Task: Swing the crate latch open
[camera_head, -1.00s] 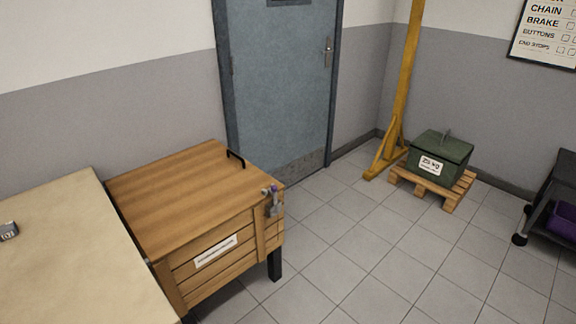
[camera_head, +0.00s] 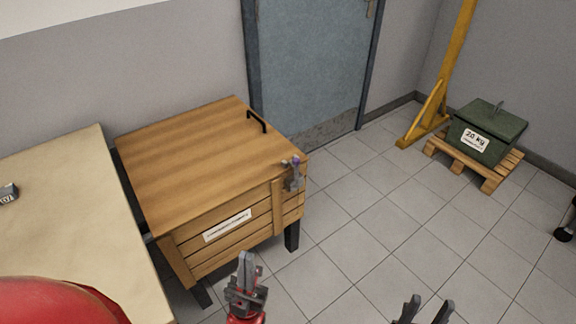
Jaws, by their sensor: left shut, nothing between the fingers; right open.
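The wooden crate (camera_head: 190,256) stands left of centre on dark legs, with its flat lid (camera_head: 205,165) closed and a black handle (camera_head: 257,122) on the lid. The latch (camera_head: 293,176), grey metal with a purple tip, sits at the crate's right front corner. My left gripper (camera_head: 245,262) is shut and empty, below and in front of the crate, apart from the latch. My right gripper (camera_head: 428,305) is open and empty at the bottom edge, over the floor and well right of the crate.
A beige worktop (camera_head: 75,215) adjoins the crate on the left, with a small grey object (camera_head: 8,193) on it. A green 20 kg box (camera_head: 486,132) sits on a pallet (camera_head: 470,166) at the right. A blue door (camera_head: 312,65) is behind. The tiled floor right of the crate is clear.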

